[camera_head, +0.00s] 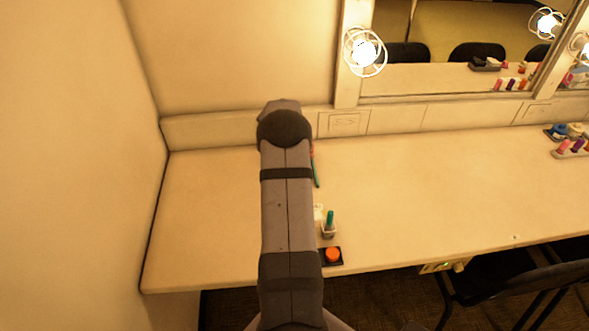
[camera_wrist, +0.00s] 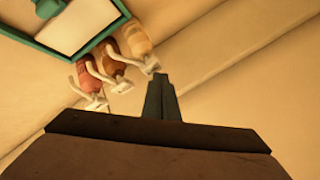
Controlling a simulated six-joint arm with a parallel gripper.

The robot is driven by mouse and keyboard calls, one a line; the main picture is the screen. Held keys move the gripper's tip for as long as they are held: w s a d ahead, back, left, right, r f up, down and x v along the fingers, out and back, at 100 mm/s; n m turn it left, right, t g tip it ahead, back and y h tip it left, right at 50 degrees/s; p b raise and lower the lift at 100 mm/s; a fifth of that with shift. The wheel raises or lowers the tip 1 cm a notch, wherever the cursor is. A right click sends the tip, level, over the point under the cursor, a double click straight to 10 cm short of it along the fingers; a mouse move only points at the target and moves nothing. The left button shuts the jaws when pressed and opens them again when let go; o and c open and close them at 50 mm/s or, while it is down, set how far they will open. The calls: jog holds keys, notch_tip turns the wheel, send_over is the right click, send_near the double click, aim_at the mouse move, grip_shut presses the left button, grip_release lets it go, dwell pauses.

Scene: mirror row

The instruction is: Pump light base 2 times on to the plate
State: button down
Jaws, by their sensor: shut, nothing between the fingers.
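Three pump bottles with white pump heads stand side by side in the wrist view. The lightest, a tan one I take as the light base (camera_wrist: 137,38), is at the right end. A brown bottle (camera_wrist: 114,58) is in the middle and a pinkish one (camera_wrist: 90,78) at the left. My gripper (camera_wrist: 160,82) is shut and empty, its tips at the light bottle's white nozzle; I cannot tell if they touch. A teal-framed piece with a pale flat face (camera_wrist: 82,26) is at the upper left; I cannot tell if it is the plate. My arm hides the bottles in the head view.
A lit mirror (camera_head: 450,75) is behind.

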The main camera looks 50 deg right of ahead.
jog(key=shift+f, duration=0.2)
jog(key=shift+f+b, duration=0.25)
jog(key=shift+b, duration=0.3)
jog(key=shift+f, duration=0.3)
jog(key=shift+r, duration=0.1)
dwell(0.4)
jog(key=shift+r+p, duration=0.3)
jog(key=shift+r, duration=0.3)
jog(key=shift+r+p, duration=2.5)
jog(key=shift+r, duration=0.55)
dwell(0.5)
